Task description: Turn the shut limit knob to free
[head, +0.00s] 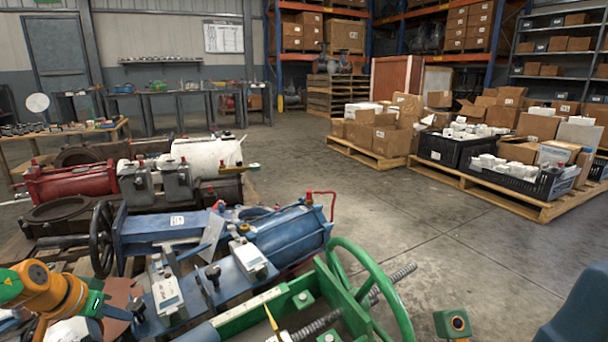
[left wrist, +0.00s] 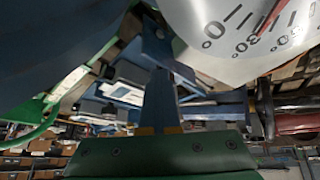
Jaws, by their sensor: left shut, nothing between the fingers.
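A black knob (head: 213,272) stands on the blue plate between two white boxes, the near box (head: 165,290) and the far box (head: 248,255). Another dark knob (head: 137,309) sits near the bottom left. I cannot read which one is the shut limit knob, or its setting. My left gripper (head: 116,312) is low at the left, close to the second knob; I cannot tell whether they touch. In the left wrist view its blue fingers (left wrist: 158,80) are together and empty. A white dial (left wrist: 245,35) with a red pointer fills the upper right there. My right gripper cannot be made out.
A green handwheel (head: 372,285) and threaded stem stand at front centre. A blue cylinder (head: 290,235), a red cylinder (head: 70,183) and a dark handwheel (head: 102,238) crowd the left. Open floor (head: 480,250) lies right. Loaded pallets stand beyond it.

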